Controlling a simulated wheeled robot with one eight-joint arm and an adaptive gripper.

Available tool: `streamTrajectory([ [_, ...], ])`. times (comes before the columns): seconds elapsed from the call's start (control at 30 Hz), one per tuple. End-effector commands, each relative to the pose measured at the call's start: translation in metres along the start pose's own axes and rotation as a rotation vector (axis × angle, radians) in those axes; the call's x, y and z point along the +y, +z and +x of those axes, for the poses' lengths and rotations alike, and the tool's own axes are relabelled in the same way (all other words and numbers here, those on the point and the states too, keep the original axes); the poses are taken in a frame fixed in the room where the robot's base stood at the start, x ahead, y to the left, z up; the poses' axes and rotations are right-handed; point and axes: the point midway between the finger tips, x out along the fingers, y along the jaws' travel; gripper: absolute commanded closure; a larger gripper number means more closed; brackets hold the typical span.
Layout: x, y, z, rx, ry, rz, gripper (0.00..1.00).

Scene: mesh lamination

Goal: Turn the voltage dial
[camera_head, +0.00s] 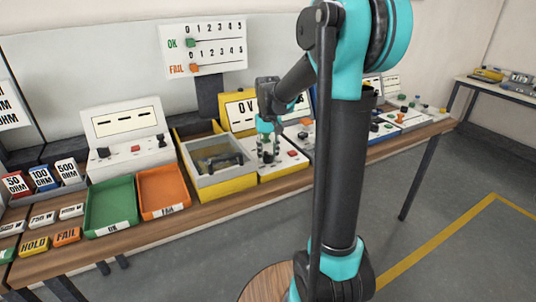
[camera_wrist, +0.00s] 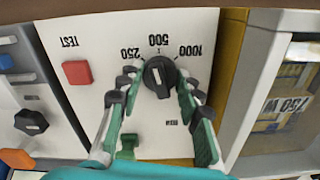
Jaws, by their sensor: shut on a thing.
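The voltage dial (camera_wrist: 159,76) is a black round knob on a pale panel, with the marks 250, 500 and 1000 around it, upside down in the wrist view. A white line on its face lies roughly toward 500. My gripper (camera_wrist: 155,91) has its green and dark fingers on both sides of the dial and is shut on it. In the head view my gripper (camera_head: 268,155) reaches down onto the front panel (camera_head: 281,168) of a yellow-cased unit with a 0 V display (camera_head: 239,111). The dial is hidden there by the fingers.
A red TEST button (camera_wrist: 77,72) sits beside the dial. A neighbouring panel has another black knob (camera_wrist: 31,121). A yellow-and-grey box (camera_head: 217,165) stands left of the unit. Green (camera_head: 110,206) and orange (camera_head: 164,191) trays lie farther left.

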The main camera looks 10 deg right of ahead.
Motion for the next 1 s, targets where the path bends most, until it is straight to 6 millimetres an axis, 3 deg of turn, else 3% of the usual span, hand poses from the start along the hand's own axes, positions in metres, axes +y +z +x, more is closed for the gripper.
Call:
streamTrajectory([
  [0.4,0.0001,-0.0003,-0.0002,0.0,0.0,0.192,0.94],
  [0.97,0.0001,-0.0004,-0.0002,0.001,0.0,0.22,0.94],
  [1.0,0.0001,-0.0004,-0.0002,0.001,0.0,0.22,0.6],
])
